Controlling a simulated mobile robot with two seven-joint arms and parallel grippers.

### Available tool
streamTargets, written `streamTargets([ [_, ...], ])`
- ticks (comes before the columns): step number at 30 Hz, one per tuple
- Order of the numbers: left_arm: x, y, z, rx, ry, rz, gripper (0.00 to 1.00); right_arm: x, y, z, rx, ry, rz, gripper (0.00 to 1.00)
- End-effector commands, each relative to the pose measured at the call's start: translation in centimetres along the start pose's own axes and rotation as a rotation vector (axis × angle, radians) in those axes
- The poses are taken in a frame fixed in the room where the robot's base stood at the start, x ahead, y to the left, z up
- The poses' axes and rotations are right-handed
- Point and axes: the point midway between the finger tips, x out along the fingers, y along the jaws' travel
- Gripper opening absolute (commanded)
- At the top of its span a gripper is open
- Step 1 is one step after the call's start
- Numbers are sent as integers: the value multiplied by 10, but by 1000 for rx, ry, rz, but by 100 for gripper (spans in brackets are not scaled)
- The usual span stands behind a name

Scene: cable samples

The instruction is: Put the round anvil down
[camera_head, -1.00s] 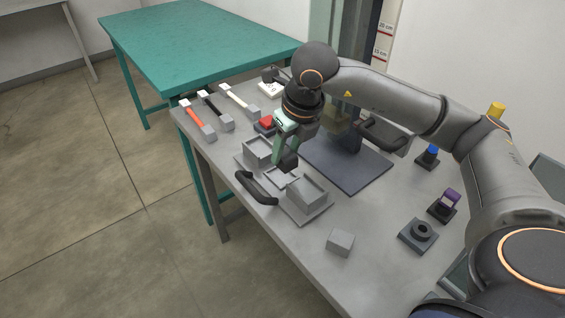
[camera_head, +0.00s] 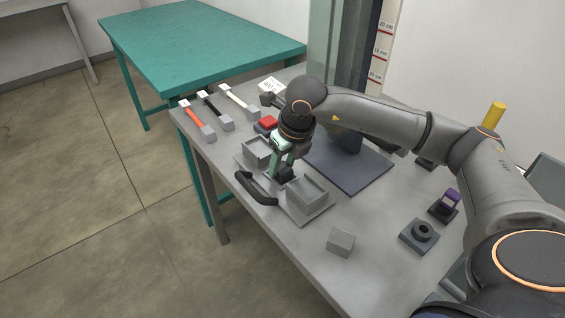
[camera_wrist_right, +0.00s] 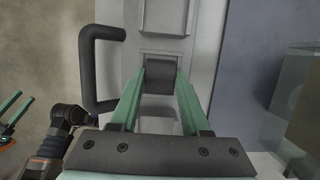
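The round anvil (camera_wrist_right: 161,78) is a dark grey piece with a curved top, between the green fingertips of my right gripper (camera_wrist_right: 161,72). The right gripper (camera_head: 283,168) is shut on it, low over the middle of the grey tray (camera_head: 316,214), between its two boxes. A pale slot (camera_wrist_right: 165,55) of the tray shows just beyond the anvil in the wrist view. I cannot tell if the anvil's underside touches the tray. My left gripper (camera_wrist_right: 16,110) shows only at the lower left of the wrist view, its two green fingers apart and empty.
A black handle (camera_head: 256,188) stands beside the tray's left side. Grey boxes (camera_head: 257,150) and (camera_head: 308,190) flank the slot. A dark plate (camera_head: 350,175) lies right of the tray. A loose grey block (camera_head: 341,241) and a dark ring-topped block (camera_head: 419,236) sit in front.

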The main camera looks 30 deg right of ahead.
Motion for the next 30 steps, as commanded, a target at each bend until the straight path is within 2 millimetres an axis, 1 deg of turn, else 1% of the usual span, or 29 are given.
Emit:
streamTargets([
  [1,0,0,-1,1,0,0,50,0,0,0,0,0,0,52],
  [7,0,0,-1,1,1,-1,50,0,0,0,0,0,0,74],
  [14,-1,0,-1,1,1,-1,50,-1,0,0,0,0,0,74],
  [17,-4,0,-4,1,1,-1,50,-5,0,2,0,0,0,74],
  [20,-3,0,-4,1,2,0,50,-17,0,2,-1,-5,0,74],
  [30,-6,2,-5,0,-5,2,50,-90,0,2,-1,-5,0,74],
])
